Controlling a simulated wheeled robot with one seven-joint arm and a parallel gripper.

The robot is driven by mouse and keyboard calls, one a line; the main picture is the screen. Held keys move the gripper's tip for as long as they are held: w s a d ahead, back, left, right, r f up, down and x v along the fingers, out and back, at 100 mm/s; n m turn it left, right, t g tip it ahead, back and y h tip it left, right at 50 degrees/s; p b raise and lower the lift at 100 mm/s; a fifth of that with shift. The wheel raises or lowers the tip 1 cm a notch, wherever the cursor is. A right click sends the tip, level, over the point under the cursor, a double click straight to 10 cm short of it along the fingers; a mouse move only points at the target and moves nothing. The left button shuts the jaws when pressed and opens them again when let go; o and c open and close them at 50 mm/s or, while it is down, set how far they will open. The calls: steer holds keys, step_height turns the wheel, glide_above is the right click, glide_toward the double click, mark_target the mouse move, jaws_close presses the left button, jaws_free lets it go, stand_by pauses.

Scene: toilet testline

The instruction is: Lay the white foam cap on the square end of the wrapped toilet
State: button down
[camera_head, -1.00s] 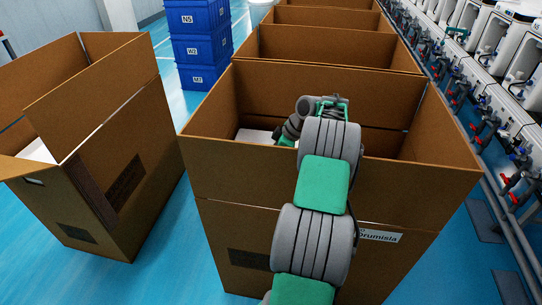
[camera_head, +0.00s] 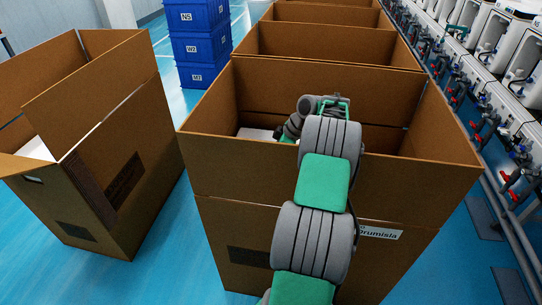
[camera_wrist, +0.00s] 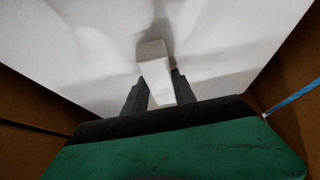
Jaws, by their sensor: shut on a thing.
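The white foam cap (camera_wrist: 90,50) fills most of the wrist view as a broad pale sheet with soft shadows. My gripper (camera_wrist: 157,90) has its two dark fingers shut on a raised white block of the cap. In the head view, a small piece of white (camera_head: 256,133) shows inside the middle cardboard box, left of my wrist. My arm reaches over the near wall and down into that box, and its fingers are hidden there. I cannot make out the wrapped toilet or its square end. Whether the cap touches anything below it is hidden.
The open middle box (camera_head: 225,165) has tall walls close around my arm, and brown walls also border the wrist view. Another open box (camera_head: 130,140) stands at left with something white (camera_head: 36,150) inside. Blue crates (camera_head: 200,48) stand behind. A line of fittings (camera_head: 490,125) runs at right.

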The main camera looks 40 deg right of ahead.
steer(key=c, duration=0.9)
jaws_free()
